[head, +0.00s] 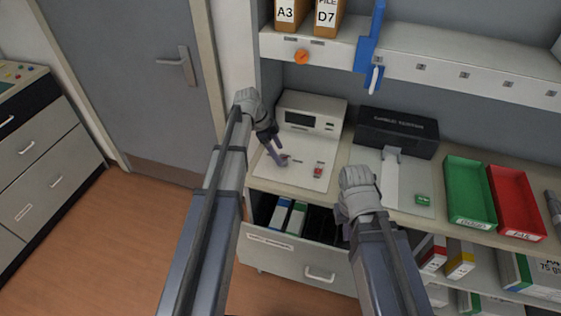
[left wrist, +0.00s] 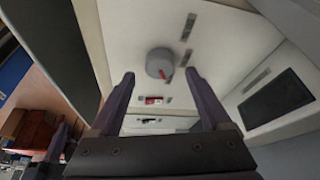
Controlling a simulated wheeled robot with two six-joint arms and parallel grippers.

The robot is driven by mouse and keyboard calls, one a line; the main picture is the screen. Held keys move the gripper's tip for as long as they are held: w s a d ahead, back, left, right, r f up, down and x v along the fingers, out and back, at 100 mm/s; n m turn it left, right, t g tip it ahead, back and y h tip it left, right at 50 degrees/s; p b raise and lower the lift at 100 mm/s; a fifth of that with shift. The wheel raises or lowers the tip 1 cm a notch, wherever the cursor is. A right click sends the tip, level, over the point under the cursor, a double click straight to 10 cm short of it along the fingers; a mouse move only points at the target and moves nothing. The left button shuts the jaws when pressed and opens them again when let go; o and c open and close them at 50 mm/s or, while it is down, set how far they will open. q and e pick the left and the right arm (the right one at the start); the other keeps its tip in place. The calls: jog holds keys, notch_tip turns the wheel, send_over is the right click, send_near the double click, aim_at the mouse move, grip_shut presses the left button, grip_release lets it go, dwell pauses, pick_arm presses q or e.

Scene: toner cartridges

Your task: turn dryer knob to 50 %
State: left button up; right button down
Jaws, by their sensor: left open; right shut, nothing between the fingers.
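The dryer (head: 292,173) is a pale unit on the counter with a flat panel in front and a raised back part with a dark display. Its round grey knob (left wrist: 159,63) carries a red mark that points toward the lower right in the left wrist view. My left gripper (left wrist: 161,78) is open, its fingertips on either side of the knob in that view; I cannot tell whether they touch it. In the head view the left gripper (head: 276,154) is low over the panel and hides part of the knob. My right gripper's wrist (head: 361,190) is in front of the counter; its fingers are mostly hidden.
A small red switch (head: 318,170) is on the panel right of the knob. A black machine (head: 397,132), a green tray (head: 468,193) and a red tray (head: 515,203) stand to the right. An open drawer (head: 300,262) is below the counter.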

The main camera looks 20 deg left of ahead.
pick_arm(q)
jog(key=b+x, duration=0.1)
jog(key=x, duration=0.1)
jog(key=shift+d+f+b, duration=0.15)
jog(key=shift+f+b, duration=0.2)
pick_arm(e)
notch_tip(320, 180, down, 2)
jog(key=shift+f, duration=0.25)
pick_arm(q)
grip_shut()
